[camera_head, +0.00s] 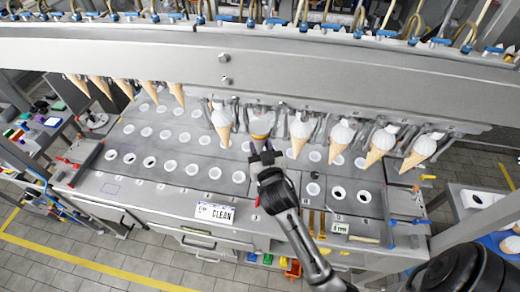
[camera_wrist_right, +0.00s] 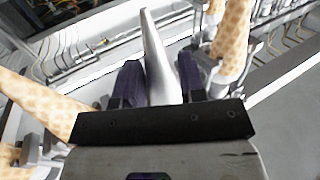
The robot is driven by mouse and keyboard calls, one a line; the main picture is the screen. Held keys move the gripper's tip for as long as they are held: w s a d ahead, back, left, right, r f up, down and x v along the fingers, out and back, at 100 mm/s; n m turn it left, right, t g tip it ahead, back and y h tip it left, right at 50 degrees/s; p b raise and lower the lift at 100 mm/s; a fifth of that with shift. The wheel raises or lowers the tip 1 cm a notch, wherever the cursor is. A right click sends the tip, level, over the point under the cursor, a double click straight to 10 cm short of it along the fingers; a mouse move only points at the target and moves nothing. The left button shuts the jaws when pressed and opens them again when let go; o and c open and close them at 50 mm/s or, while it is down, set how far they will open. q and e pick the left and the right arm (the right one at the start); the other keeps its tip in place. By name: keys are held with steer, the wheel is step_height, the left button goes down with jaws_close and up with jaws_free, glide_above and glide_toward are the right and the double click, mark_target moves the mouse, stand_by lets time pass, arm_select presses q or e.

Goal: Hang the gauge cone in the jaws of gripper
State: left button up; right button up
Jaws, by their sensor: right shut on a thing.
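The gauge cone (camera_wrist_right: 156,62), a smooth silver-grey cone, stands between the dark finger pads of my right gripper (camera_wrist_right: 160,85) in the right wrist view, narrow end away from the wrist. The right gripper (camera_head: 263,154) is shut on it, under the row of hanging grippers in the head view. A pale-topped, tan-orange shape (camera_head: 262,124) shows just above the fingertips; I cannot tell whether it is the gauge cone or another cone. The hanging jaws there are too small and partly hidden to read. My left gripper is not in view.
White-topped waffle cones (camera_head: 302,129) hang on both sides of my right gripper, close by. Bare waffle cones (camera_head: 101,86) hang farther left. Below is a grey bench (camera_head: 130,189) with rows of round holes and a "CLEAN" sign (camera_head: 214,212). The long metal beam (camera_head: 150,52) runs above.

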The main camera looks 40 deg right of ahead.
steer(key=shift+w+d, duration=0.6)
steer(key=shift+d, duration=0.25)
steer(key=shift+f, duration=0.25)
stand_by(1.1)
steer(key=shift+f, duration=0.25)
steer(key=o, duration=1.2)
steer(key=shift+a, duration=0.1)
